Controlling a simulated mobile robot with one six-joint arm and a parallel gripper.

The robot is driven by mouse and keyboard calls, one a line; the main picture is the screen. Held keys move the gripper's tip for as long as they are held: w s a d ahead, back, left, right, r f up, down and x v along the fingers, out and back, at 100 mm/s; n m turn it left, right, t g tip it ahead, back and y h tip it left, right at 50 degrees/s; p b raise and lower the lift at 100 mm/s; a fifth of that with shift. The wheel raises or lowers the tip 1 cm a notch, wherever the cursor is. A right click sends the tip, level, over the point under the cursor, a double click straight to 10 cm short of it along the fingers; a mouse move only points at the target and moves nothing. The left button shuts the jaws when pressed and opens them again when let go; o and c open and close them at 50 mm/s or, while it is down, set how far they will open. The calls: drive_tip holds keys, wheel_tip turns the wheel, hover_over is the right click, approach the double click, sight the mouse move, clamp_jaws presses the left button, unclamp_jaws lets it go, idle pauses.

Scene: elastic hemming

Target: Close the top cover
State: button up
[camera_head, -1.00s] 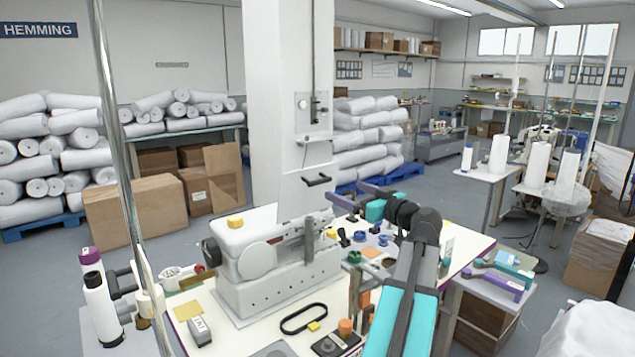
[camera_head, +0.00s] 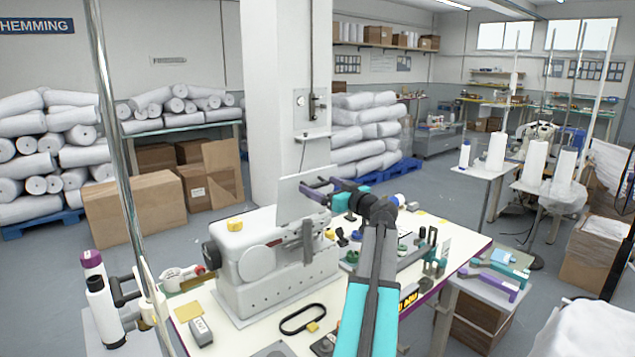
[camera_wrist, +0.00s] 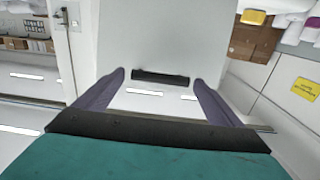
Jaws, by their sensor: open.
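The top cover (camera_head: 293,200) is a pale flat panel standing up from the white sewing machine (camera_head: 250,275) in the head view. In the wrist view the cover (camera_wrist: 165,35) fills the upper middle, with a short black handle (camera_wrist: 160,76) on it. My gripper (camera_head: 312,187) has purple fingers and is open at the cover's upper right side. In the wrist view the gripper (camera_wrist: 158,80) has one finger on each side of the handle, with gaps between. Whether the fingers reach around the handle in depth I cannot tell. The handle is hard to make out in the head view.
Small parts crowd the table right of the machine. A white pillar (camera_head: 285,90) stands behind the machine.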

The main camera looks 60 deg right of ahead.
drive_tip(key=shift+x, duration=1.05)
drive_tip(key=shift+c, duration=0.3)
drive_tip(key=c, duration=1.5)
